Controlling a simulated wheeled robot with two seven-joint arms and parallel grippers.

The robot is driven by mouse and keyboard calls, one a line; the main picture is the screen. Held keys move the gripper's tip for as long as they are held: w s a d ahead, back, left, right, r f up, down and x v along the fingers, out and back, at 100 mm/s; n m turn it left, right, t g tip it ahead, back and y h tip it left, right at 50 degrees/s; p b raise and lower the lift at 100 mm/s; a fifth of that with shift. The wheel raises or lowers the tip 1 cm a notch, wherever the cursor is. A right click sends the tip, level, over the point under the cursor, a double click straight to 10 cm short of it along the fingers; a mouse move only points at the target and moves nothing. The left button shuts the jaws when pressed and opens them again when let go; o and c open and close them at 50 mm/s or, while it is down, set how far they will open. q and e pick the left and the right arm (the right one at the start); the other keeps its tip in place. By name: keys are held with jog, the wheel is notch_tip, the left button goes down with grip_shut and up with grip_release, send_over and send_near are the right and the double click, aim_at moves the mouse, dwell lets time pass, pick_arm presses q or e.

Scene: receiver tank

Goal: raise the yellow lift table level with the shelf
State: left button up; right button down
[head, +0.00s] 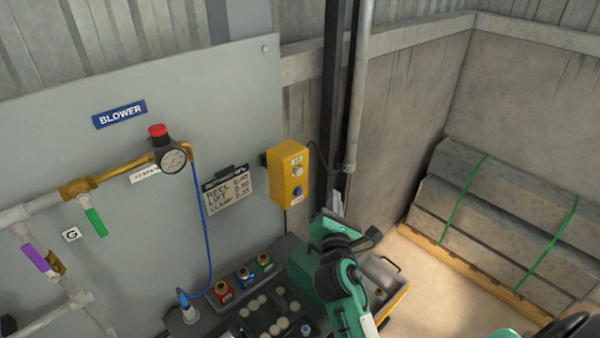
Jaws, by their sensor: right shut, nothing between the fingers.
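A yellow control box (288,173) with a pale button above and a blue button below is fixed at the right edge of the grey panel. My right gripper (336,204) is shut and empty, below and to the right of the box and apart from it in the picture. My green right arm comes up from the bottom. A yellow edge (394,304) shows behind my arm at the lower middle; I cannot tell whether it belongs to the lift table. No shelf can be made out. My left gripper is out of view.
A pressure gauge (173,160) with a red knob, pipes and a blue hose are on the panel (240,100). A written board (229,193) hangs left of the box. A dark tray (262,308) holds several fittings. Strapped grey blocks (500,215) lie on a pallet at right.

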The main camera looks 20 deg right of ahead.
aim_at(299, 172)
jog(key=w+a+b, duration=0.2)
jog(key=w+a, duration=0.1)
jog(key=w, duration=0.5)
jog(key=shift+w, duration=0.15)
jog(key=shift+w, duration=0.15)
dwell(1.9)
jog(key=shift+w, duration=0.25)
